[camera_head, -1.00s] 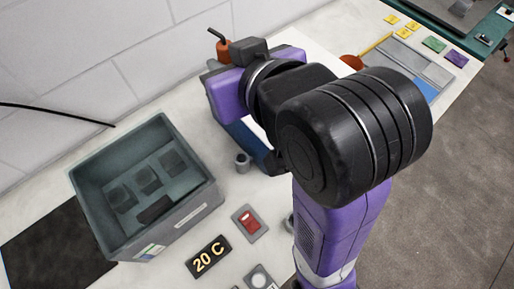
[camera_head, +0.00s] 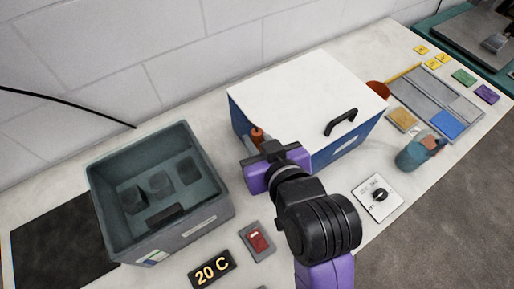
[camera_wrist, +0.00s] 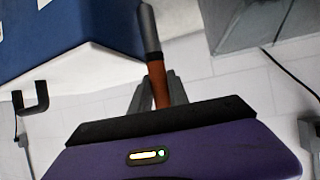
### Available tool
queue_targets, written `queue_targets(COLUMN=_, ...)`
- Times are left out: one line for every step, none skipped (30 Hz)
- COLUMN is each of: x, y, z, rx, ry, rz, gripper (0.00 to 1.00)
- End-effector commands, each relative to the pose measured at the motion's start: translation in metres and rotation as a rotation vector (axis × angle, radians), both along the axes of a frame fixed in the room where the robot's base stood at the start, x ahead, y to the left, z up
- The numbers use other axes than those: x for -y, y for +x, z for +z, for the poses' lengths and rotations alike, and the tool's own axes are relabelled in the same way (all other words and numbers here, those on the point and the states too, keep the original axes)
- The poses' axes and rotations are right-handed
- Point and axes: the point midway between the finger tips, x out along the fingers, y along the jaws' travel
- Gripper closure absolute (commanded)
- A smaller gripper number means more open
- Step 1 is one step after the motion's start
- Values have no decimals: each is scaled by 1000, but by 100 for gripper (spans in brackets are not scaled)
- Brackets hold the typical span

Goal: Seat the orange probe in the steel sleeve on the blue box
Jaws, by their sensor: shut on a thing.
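The blue box (camera_head: 240,118) with a white lid stands at the back middle of the bench. My gripper (camera_head: 262,152) is low beside the box's left end. It is shut on the orange probe (camera_head: 257,134), whose orange top shows just above the jaws. In the wrist view my gripper (camera_wrist: 163,92) holds the probe's orange body (camera_wrist: 158,82), and a grey metal shaft (camera_wrist: 147,25) runs on from it, beside the blue box (camera_wrist: 75,22). The steel sleeve cannot be made out for certain. Whether the shaft touches or enters it cannot be told.
A grey open bin (camera_head: 205,212) stands left of my gripper, with little room between. A red switch (camera_head: 258,240) and a "20 C" sign (camera_head: 212,270) lie in front. A dial plate (camera_head: 378,197) and a teal cup (camera_head: 415,157) are at the right.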

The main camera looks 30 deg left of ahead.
Motion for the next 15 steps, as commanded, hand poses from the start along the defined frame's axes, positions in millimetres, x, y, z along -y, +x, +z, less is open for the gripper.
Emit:
queue_targets(x=1, y=-1, z=-10, rx=-4, ry=-3, rz=0, gripper=100)
queue_targets(x=1, y=-1, z=-15, rx=-5, ry=-4, rz=0, gripper=100)
queue_targets(x=0, y=-1, z=-21, rx=-4, ry=-3, rz=0, gripper=100)
queue_targets(x=0, y=-1, z=-25, rx=-4, ry=-3, rz=1, gripper=100)
queue_targets(x=0, y=-1, z=-28, rx=-4, ry=-3, rz=1, gripper=100)
queue_targets(x=0, y=-1, z=-32, rx=-3, ry=-3, rz=1, gripper=100)
queue_targets(x=0, y=-1, z=-34, rx=-4, ry=-2, rz=0, gripper=100)
queue_targets(x=0, y=-1, z=-35, rx=-2, ry=-2, rz=0, gripper=100)
queue_targets(x=0, y=0, z=-36, rx=-1, ry=-1, rz=0, gripper=100)
queue_targets(x=0, y=0, z=-36, rx=-1, ry=-1, rz=0, gripper=100)
queue_targets(x=0, y=0, z=-36, rx=0, ry=0, rz=0, gripper=100)
queue_targets(x=0, y=0, z=-36, rx=0, ry=0, rz=0, gripper=100)
queue_targets(x=0, y=0, z=-36, rx=0, ry=0, rz=0, gripper=100)
queue_targets(x=0, y=0, z=-36, rx=0, ry=0, rz=0, gripper=100)
queue_targets(x=0, y=0, z=-36, rx=0, ry=0, rz=0, gripper=100)
